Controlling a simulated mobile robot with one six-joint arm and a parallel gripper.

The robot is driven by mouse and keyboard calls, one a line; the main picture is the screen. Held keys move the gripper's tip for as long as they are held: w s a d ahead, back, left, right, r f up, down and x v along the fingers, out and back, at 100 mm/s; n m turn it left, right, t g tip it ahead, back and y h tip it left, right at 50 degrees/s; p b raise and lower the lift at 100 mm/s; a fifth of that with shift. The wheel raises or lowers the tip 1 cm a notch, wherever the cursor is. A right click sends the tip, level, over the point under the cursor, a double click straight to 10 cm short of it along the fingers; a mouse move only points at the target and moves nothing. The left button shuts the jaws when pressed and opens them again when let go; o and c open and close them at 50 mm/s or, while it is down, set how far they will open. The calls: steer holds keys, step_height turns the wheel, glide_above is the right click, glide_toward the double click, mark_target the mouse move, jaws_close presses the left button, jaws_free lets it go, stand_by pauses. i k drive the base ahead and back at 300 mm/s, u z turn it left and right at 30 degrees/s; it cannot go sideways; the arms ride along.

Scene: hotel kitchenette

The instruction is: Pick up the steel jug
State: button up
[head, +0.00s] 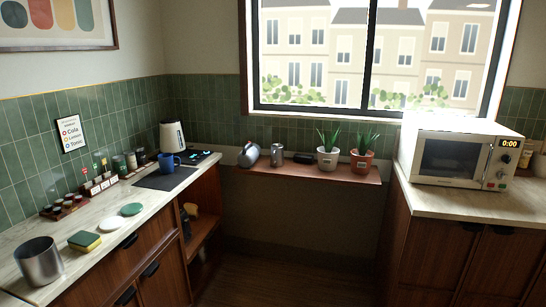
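A grey metallic jug-like vessel (249,154) lies tilted at the left end of the wooden shelf (325,175) under the window. An upright grey metal canister (277,156) stands just right of it. A larger open steel container (40,262) stands upright at the near left end of the left counter; no handle shows on it. I cannot tell for sure which of these is the steel jug. My gripper is not in view.
The left counter (140,205) holds a sponge (85,241), round lids or coasters (111,223), a blue mug (169,163) and a white kettle (172,136). Two potted plants (328,157) stand on the shelf. A microwave (462,155) sits on the right counter. The floor between (285,270) is clear.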

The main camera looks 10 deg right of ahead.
mark_target(276, 159)
steer(key=z, duration=0.5)
steer(key=i, duration=1.35)
steer(key=z, duration=0.2)
